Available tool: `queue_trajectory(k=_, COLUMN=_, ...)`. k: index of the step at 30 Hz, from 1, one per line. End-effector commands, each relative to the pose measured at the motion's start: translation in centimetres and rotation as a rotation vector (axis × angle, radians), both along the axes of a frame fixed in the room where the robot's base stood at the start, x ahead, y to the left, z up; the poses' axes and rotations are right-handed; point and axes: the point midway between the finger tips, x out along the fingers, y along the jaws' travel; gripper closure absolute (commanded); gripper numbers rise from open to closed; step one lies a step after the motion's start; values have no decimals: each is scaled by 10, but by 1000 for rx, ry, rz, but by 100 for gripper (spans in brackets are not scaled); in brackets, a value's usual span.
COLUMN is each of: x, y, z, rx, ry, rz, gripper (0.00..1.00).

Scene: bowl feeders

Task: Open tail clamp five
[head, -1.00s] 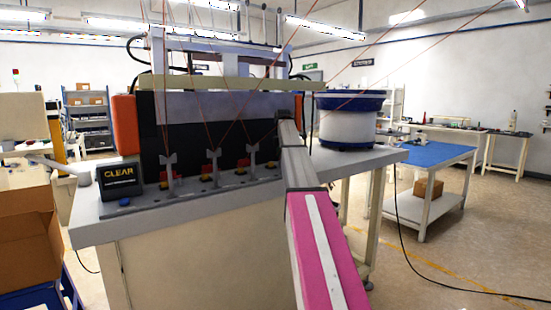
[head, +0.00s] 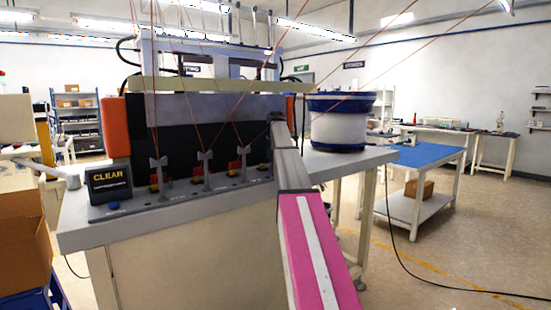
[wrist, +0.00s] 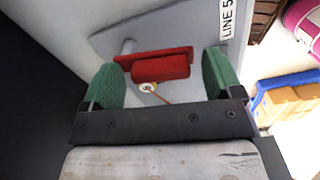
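In the wrist view my gripper (wrist: 160,72) is open, with its two green finger pads well apart. A red clamp (wrist: 160,66) beside the "LINE 5" label (wrist: 227,18) shows between the pads, with a gap on each side. A pale ring with an orange line (wrist: 147,87) sits just below the clamp's red bar. In the head view several red clamps, one of them at the left (head: 160,183), stand in a row along the bench front. My arm covers the right end of that row, and my gripper is hidden there.
A black "CLEAR" box (head: 108,185) stands at the bench's left end. A blue-and-white bowl feeder (head: 338,125) stands at its right. Orange lines rise from the clamps. A blue-topped table (head: 430,154) stands right, with open floor before it.

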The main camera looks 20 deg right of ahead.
Motion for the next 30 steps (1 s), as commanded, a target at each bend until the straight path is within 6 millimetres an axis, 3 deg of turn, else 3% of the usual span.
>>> queue_trajectory(k=7, x=0, y=0, z=1, rx=0, ry=0, rz=-2, gripper=15)
queue_trajectory(k=11, x=1, y=0, z=12, rx=0, ry=0, rz=-3, gripper=15)
queue_trajectory(k=21, x=2, y=0, z=75, rx=-1, ry=-1, rz=-2, gripper=15)
queue_trajectory(k=30, x=0, y=0, z=106, rx=0, ry=0, rz=-1, gripper=15)
